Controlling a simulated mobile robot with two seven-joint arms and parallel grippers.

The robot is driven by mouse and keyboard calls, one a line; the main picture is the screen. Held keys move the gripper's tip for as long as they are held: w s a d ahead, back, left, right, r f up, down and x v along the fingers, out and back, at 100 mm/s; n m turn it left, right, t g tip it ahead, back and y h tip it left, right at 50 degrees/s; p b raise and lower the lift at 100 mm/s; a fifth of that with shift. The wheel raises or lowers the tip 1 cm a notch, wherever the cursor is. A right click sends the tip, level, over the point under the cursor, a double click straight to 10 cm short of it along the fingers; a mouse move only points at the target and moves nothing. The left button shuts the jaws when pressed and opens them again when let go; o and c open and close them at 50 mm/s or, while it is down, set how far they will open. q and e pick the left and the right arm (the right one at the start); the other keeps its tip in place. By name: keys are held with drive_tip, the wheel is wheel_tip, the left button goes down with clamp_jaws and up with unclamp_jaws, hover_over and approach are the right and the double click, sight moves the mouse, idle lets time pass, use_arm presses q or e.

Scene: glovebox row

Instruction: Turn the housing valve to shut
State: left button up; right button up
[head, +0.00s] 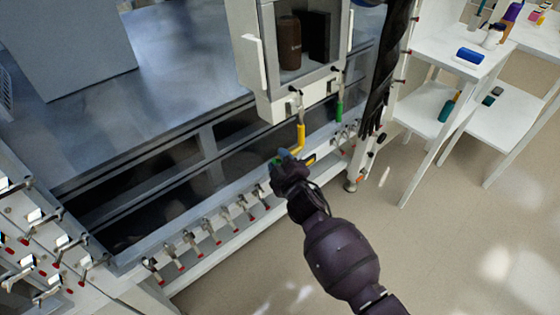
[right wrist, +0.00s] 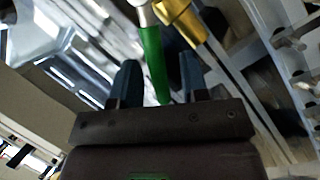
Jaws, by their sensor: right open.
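The white housing (head: 262,80) hangs over the bench with a dark window front. Under it are two valve levers, a yellow one (head: 300,138) at its lower edge and a green one (head: 339,112) to the right. I cannot tell which is the housing valve. My right gripper (head: 296,157) is open just below the yellow lever. In the right wrist view the green lever (right wrist: 153,60) lies in line between its two blue fingers (right wrist: 160,68), and the yellow lever (right wrist: 182,18) is up and right of them. Whether a finger touches either lever is unclear. My left gripper is not in view.
A brown bottle (head: 289,42) stands inside the housing. Several small red-tipped levers (head: 208,230) line the rail below the bench. A black glove (head: 385,75) hangs right of the housing. White shelves (head: 435,105) stand further right, with clear floor (head: 440,240) before them.

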drive_tip(key=shift+s, duration=0.15)
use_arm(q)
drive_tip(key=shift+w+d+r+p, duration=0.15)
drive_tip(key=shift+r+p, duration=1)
use_arm(e)
drive_tip(key=v, duration=1)
drive_tip(key=shift+s, duration=0.25)
drive_tip(key=shift+d, duration=0.1)
